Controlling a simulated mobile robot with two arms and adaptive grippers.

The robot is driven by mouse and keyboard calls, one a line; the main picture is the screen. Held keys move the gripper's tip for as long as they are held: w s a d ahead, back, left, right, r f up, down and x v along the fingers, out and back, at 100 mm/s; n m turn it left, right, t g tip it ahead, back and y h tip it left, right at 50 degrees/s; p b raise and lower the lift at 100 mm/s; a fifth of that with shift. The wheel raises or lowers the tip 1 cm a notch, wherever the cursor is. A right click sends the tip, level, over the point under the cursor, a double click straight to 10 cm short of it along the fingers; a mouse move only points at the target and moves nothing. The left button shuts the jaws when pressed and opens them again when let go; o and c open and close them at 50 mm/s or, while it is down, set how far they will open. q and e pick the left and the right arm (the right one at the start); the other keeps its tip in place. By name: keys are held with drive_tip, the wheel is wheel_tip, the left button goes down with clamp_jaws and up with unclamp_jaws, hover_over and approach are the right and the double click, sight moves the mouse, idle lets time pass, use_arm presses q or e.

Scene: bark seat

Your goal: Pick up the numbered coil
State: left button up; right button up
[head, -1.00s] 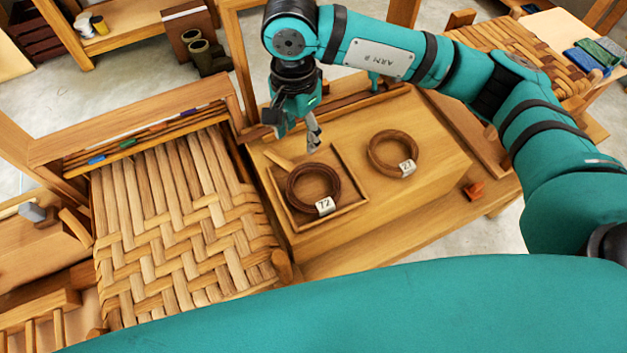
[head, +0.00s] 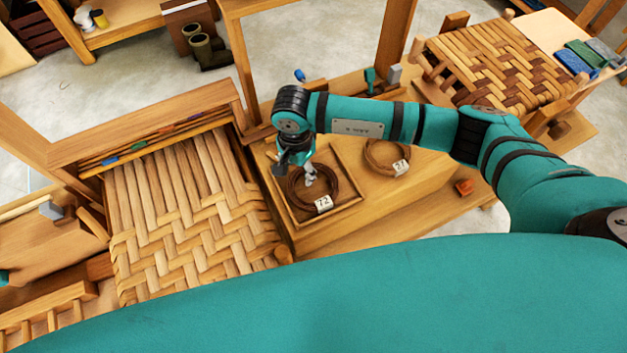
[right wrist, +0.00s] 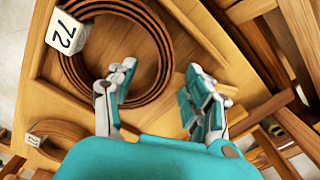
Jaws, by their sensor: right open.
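A dark brown coil (head: 291,195) with a white tag reading 72 lies in a shallow square wooden tray (head: 348,169). It also shows in the right wrist view (right wrist: 163,52), tag at upper left. My right gripper (head: 311,178) is open and empty at the coil. In the right wrist view its fingers (right wrist: 163,88) appear on either side of the coil's near-right band, one over the ring's inside and one outside it. Whether they touch it I cannot tell. A second, lighter coil (head: 369,158) with a numbered tag lies outside the tray, to the right. My left gripper is not clearly seen.
A woven seat (head: 190,220) in a wooden frame stands left of the tray. Another woven seat (head: 500,65) is at upper right, beside blue and green bundles (head: 574,62). A small orange block (head: 464,187) lies on the bench's right part.

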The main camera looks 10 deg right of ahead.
clamp_jaws()
idle(0.3)
drive_tip(key=shift+r, duration=0.1)
